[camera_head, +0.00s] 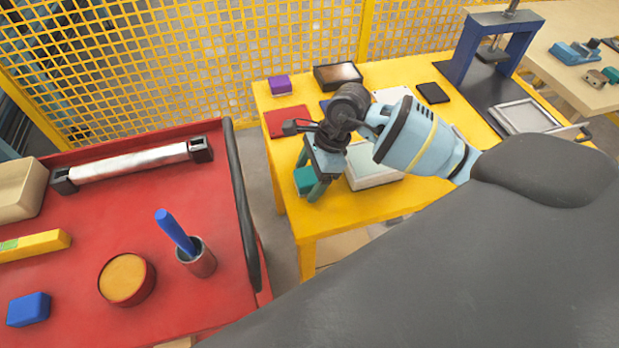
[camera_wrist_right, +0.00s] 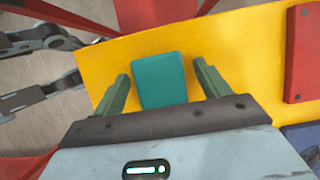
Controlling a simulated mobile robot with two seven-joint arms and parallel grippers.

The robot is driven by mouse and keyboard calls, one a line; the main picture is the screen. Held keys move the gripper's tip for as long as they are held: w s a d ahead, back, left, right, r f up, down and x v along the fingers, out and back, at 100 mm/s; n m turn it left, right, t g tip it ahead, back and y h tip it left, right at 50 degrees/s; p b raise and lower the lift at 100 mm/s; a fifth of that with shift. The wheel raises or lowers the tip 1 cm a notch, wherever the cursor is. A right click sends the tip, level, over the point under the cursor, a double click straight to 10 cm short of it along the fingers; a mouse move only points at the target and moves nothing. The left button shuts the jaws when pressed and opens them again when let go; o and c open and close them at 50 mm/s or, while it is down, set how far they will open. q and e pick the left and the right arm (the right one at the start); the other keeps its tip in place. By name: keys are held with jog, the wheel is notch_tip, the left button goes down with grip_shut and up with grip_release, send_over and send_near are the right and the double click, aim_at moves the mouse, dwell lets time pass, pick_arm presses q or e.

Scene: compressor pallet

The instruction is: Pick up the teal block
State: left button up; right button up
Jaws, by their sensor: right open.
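The teal block (camera_head: 303,179) lies on the yellow table (camera_head: 350,212) near its left edge, partly hidden by my right gripper (camera_head: 312,184). In the right wrist view, the teal block (camera_wrist_right: 160,79) lies flat on the yellow surface. The dark green fingers of my right gripper (camera_wrist_right: 161,75) are open, one on each side of the block, with a visible gap on both sides. They look to be above or around it; the exact height is hard to tell. Nothing is held. My left gripper does not show.
A white-rimmed tray (camera_head: 374,178) stands right beside the gripper. A red plate (camera_head: 287,121), a purple block (camera_head: 280,86) and a dark box (camera_head: 338,76) lie farther back. A red cart (camera_head: 150,215) with a dark handle stands left, across a gap.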

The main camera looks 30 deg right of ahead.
aim_at(303, 176)
jog(key=shift+c, duration=0.2)
jog(key=c, duration=1)
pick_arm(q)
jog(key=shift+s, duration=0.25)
pick_arm(e)
jog(key=shift+c, duration=0.2)
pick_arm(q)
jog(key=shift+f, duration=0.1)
pick_arm(e)
jog(key=shift+r, duration=0.15)
jog(key=shift+r, duration=0.55)
notch_tip(303, 176, up, 2)
jog(key=shift+r, duration=0.1)
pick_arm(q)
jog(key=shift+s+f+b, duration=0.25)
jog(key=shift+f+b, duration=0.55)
pick_arm(e)
jog(key=s+a, duration=0.2)
jog(key=s, duration=0.5)
jog(key=s+a+r, duration=0.1)
jog(key=s+a, duration=0.2)
jog(key=s, duration=0.5)
jog(key=shift+s+r, duration=0.15)
jog(key=shift+r, duration=0.1)
